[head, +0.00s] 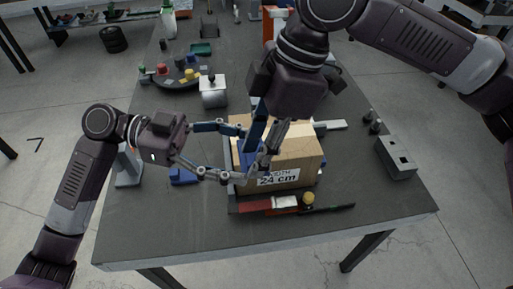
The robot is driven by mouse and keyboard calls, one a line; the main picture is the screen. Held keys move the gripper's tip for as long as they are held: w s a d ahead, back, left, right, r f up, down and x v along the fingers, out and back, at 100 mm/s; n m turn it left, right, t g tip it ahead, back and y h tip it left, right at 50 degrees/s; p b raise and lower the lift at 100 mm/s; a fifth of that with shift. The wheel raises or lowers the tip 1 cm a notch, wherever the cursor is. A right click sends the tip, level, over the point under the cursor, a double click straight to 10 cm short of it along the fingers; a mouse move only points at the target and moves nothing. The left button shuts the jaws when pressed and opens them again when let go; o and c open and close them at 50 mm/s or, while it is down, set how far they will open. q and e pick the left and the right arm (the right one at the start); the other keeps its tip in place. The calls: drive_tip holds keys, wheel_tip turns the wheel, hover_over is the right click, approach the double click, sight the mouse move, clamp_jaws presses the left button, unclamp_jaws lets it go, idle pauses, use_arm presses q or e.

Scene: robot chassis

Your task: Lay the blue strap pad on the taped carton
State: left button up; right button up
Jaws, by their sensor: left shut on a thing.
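The taped carton (305,150), brown with a white "24 cm" label on its front, stands on the dark table. The blue strap pad (246,159) shows at the carton's left part, partly hidden by my grippers; whether it rests on the carton is unclear. My right gripper (262,148) points down from above over the carton's left part. Its fingers look apart, with the pad behind or below them.
A red-and-black tool (270,205) lies before the carton, by a yellow knob (308,198). A blue block (183,176) lies to the left. A grey block (396,158) stands at right. The front table is clear.

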use_arm(q)
drive_tip(key=shift+r, duration=0.1)
use_arm(e)
clamp_jaws()
use_arm(q)
drive_tip(key=o, duration=1.2)
drive_tip(key=shift+o, duration=0.5)
